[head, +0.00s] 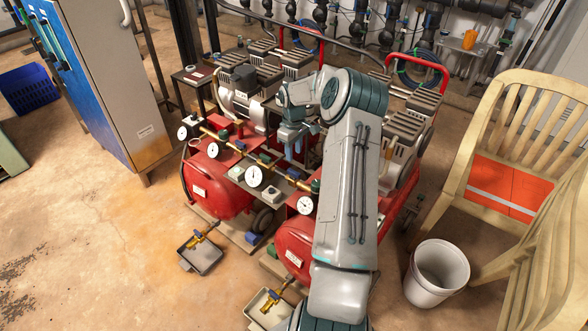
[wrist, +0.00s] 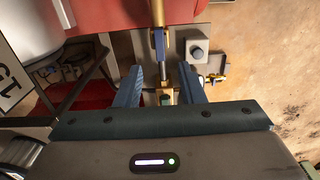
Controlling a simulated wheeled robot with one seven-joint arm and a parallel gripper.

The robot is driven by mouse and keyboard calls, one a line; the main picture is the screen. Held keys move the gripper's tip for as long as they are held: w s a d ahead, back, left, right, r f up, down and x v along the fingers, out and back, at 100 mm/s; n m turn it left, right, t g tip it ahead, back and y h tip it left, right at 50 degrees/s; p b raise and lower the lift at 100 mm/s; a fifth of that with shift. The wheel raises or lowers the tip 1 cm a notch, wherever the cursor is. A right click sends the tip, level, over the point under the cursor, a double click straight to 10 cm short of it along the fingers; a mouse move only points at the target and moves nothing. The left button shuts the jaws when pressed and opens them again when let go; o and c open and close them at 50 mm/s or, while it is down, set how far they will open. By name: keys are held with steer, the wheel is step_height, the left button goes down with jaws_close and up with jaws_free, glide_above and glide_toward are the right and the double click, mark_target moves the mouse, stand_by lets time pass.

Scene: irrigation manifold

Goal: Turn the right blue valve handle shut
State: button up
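A brass pipe with several white dial gauges runs diagonally across the front of the red tanks in the head view. A blue valve handle (head: 241,145) shows on its left part. The right blue handle (head: 294,172) is partly covered near my gripper (head: 290,149), which hangs over the pipe from above. In the wrist view my gripper (wrist: 160,68) is open, with a finger on each side of the pipe line. The blue handle (wrist: 159,44) lies along the brass pipe (wrist: 158,13), just past and between the fingertips, with gaps on both sides. No contact is visible.
Dial gauges (head: 254,176) stand close along the pipe. A red tank (head: 215,185) lies below it. A grey box with a round knob (wrist: 198,51) is right of the fingers in the wrist view.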

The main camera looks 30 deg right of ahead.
mark_target(294, 171)
step_height(294, 171, down, 9)
steer(key=shift+b, duration=0.35)
jaws_close()
